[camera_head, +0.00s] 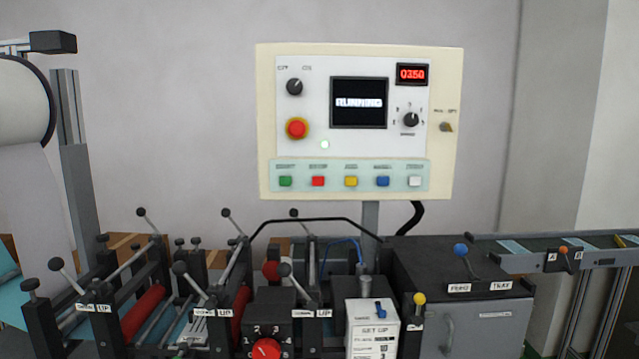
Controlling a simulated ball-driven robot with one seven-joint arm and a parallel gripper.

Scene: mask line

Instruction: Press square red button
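The square red button (318,181) sits in the lower row of the cream control panel (447,110), between a green button (285,181) on its left and a yellow button (351,181) on its right. A blurred label is above it. The panel's screen (359,103) reads "RUNNING", and a red display (412,74) reads about 0350. A round red button (297,128) on a yellow base is higher up, at the panel's left. My gripper is not in view.
A blue button (383,181) and a white button (415,181) complete the row. Below the panel stand machine rollers and levers, a black bent bar (315,220), a white box (372,325) and a dark cabinet (480,325). The space around the panel's front looks clear.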

